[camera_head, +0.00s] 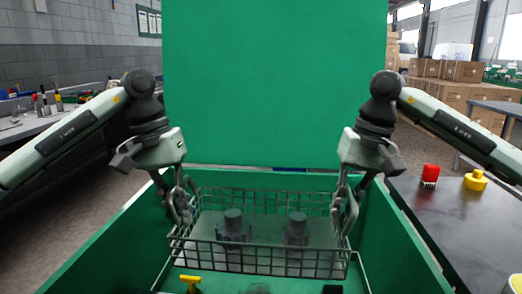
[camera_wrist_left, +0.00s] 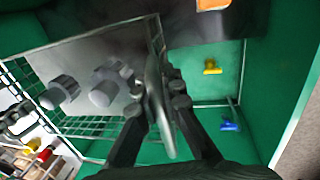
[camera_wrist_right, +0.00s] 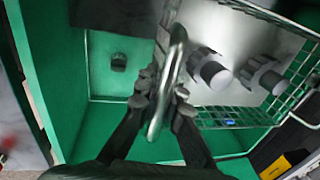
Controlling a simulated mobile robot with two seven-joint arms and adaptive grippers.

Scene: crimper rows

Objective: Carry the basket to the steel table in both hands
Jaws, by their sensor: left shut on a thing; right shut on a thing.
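The wire basket (camera_head: 262,248) hangs level between my two hands, inside or just above a green open-topped box (camera_head: 100,250). Two dark cylindrical parts (camera_head: 233,222) (camera_head: 297,226) stand on its grey floor. My left gripper (camera_head: 181,204) is shut on the basket's left handle; the handle bar (camera_wrist_left: 158,95) shows between its fingers in the left wrist view. My right gripper (camera_head: 346,204) is shut on the right handle, and that bar (camera_wrist_right: 168,85) crosses its fingers in the right wrist view. I cannot tell which table is the steel one.
A tall green panel (camera_head: 275,80) rises behind the box. A dark-topped table (camera_head: 440,225) at right holds a red item (camera_head: 430,175) and a yellow one (camera_head: 475,180). A cluttered bench (camera_head: 20,128) is at left. A yellow piece (camera_head: 190,281) lies low in the box.

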